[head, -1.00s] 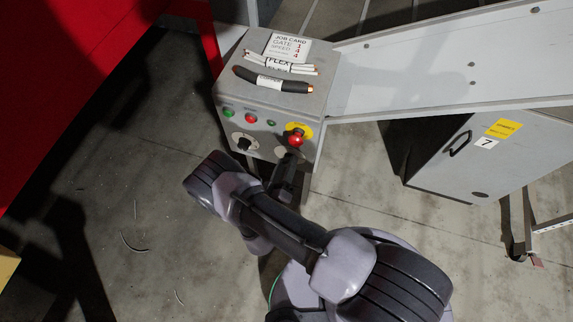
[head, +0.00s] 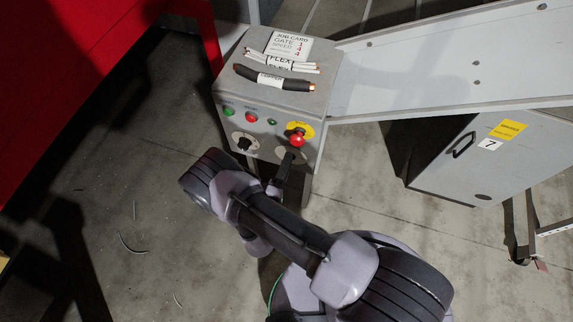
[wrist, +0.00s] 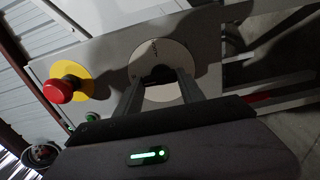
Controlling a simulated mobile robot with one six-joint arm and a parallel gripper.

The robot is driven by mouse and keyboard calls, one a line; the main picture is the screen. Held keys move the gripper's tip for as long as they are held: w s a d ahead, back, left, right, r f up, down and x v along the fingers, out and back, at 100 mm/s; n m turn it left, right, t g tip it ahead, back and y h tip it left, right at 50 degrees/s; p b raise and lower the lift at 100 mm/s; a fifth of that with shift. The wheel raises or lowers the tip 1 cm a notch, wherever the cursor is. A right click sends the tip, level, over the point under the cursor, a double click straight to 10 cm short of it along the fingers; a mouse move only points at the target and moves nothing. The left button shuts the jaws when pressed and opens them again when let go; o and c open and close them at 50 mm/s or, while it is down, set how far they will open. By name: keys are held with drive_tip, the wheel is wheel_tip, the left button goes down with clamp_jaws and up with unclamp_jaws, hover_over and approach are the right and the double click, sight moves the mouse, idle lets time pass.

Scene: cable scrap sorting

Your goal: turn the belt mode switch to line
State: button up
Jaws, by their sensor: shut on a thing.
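A switch with a pale round dial plate (wrist: 142,58) is on the front of the grey control box (head: 228,102). In the wrist view my gripper (wrist: 160,80) has both fingers against its dark knob (wrist: 159,73), shut on it. The fingers hide much of the knob, and the small lettering on the plate is too blurred to read. In the head view my gripper (head: 288,158) reaches the lower right of the box front, below the red emergency button (head: 297,139), and covers most of this switch.
The red button also shows in the wrist view (wrist: 61,90), close beside the dial. Another black knob (head: 244,143) is at the box's left. Cable pieces (head: 275,79) and a job card (head: 288,47) lie on top. A pale conveyor chute (head: 440,65) runs right, above a grey cabinet (head: 450,170).

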idle(0.4)
drive_tip(key=o, duration=1.4)
drive_tip(key=p+v, duration=0.2)
drive_tip(key=v, duration=1.5)
drive_tip(key=shift+s+p, duration=0.25)
drive_tip(key=shift+p, duration=0.1)
drive_tip(key=shift+a, duration=0.1)
